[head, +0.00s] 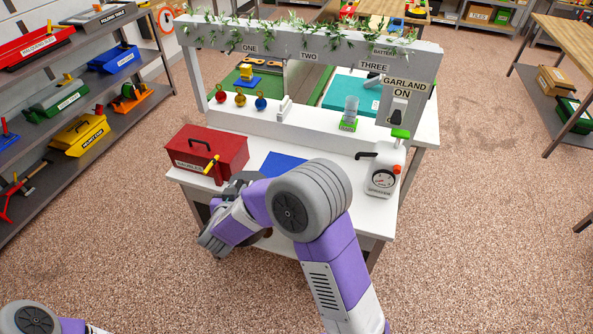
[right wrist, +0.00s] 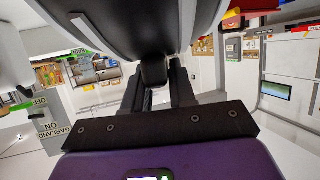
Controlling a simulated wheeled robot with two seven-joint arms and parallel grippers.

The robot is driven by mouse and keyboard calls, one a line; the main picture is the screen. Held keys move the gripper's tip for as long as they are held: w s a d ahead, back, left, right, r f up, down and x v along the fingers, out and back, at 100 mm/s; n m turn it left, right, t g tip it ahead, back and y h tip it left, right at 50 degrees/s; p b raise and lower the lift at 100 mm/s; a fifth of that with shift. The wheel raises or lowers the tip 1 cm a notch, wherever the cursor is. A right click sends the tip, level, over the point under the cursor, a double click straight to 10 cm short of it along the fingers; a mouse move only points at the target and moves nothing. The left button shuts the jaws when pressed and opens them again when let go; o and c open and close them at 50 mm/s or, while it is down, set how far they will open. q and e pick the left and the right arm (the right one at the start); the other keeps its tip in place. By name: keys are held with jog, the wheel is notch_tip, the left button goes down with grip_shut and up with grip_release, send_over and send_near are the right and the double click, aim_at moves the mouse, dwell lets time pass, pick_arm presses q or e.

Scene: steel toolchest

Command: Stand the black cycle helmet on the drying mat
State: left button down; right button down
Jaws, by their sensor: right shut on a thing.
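My right gripper (right wrist: 156,82) is shut on a dark part of the black cycle helmet (right wrist: 125,22), whose dark curved shell with a pale stripe fills the top of the right wrist view. In the head view my right arm reaches over the front of the white bench, and its links hide most of the gripper and helmet, so the helmet's tilt cannot be told. A flat blue mat (head: 280,164), likely the drying mat, lies on the bench top, partly covered by my arm. My left gripper is out of view.
A red toolbox (head: 207,153) stands left of the mat. Behind are colored balls (head: 240,100), a green-based clear container (head: 350,112) and a garlanded frame (head: 310,42). Shelves (head: 75,60) stand at the left.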

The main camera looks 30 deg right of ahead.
jog(key=w+d+r+m+g+h+p, duration=0.1)
jog(key=w+d+r+m+h, duration=0.3)
jog(key=d, duration=0.7)
jog(key=w+d+r+g+y+p, duration=0.1)
jog(key=w+d+g, duration=0.1)
jog(key=w+d, duration=0.75)
notch_tip(320, 180, down, 9)
jog(key=s+d+b, duration=0.2)
jog(key=b, duration=0.1)
jog(key=shift+s+d, duration=0.2)
jog(key=shift+s, duration=0.15)
jog(key=shift+f, duration=0.1)
jog(key=shift+f, duration=0.15)
jog(key=c, duration=0.9)
grip_release()
